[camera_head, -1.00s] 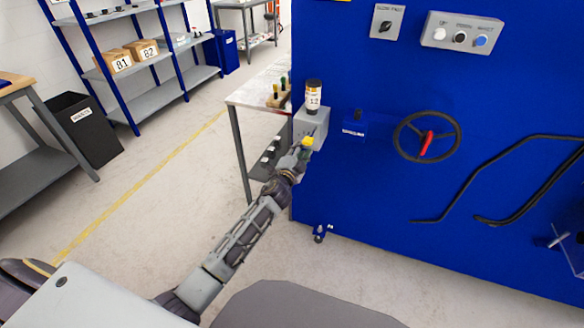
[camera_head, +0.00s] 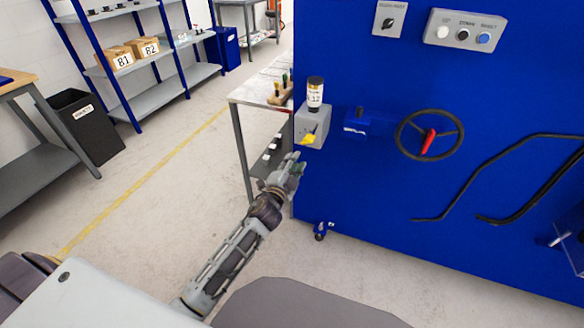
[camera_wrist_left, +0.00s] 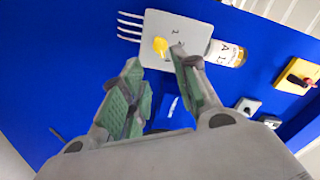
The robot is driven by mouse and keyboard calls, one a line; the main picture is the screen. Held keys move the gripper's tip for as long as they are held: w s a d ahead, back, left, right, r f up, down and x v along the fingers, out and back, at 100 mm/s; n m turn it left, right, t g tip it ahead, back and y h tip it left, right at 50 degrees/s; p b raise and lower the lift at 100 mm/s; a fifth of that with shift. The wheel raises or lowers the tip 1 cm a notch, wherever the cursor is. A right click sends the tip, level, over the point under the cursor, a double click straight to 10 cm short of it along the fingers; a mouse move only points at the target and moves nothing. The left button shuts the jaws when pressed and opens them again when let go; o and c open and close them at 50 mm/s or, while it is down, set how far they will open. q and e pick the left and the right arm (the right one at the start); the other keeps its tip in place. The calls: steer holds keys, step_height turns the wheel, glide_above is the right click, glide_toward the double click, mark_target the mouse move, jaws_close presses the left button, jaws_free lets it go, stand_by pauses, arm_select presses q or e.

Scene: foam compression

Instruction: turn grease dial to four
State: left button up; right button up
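The grease dial is a yellow knob (camera_head: 308,139) on the front of a grey box (camera_head: 312,122) fixed to the left edge of the blue machine. It also shows in the left wrist view as a yellow knob (camera_wrist_left: 160,46) on the grey plate (camera_wrist_left: 180,25). Its setting is too small to read. My left gripper (camera_head: 293,162) is just below and left of the knob, apart from it. In the left wrist view its two green-padded fingers (camera_wrist_left: 155,70) are spread with nothing between them. My right gripper is not in view.
A labelled bottle (camera_head: 315,94) stands on the grey box. A bench (camera_head: 250,92) stands behind on the left.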

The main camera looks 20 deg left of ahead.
arm_select(q)
steer(key=shift+s, duration=1)
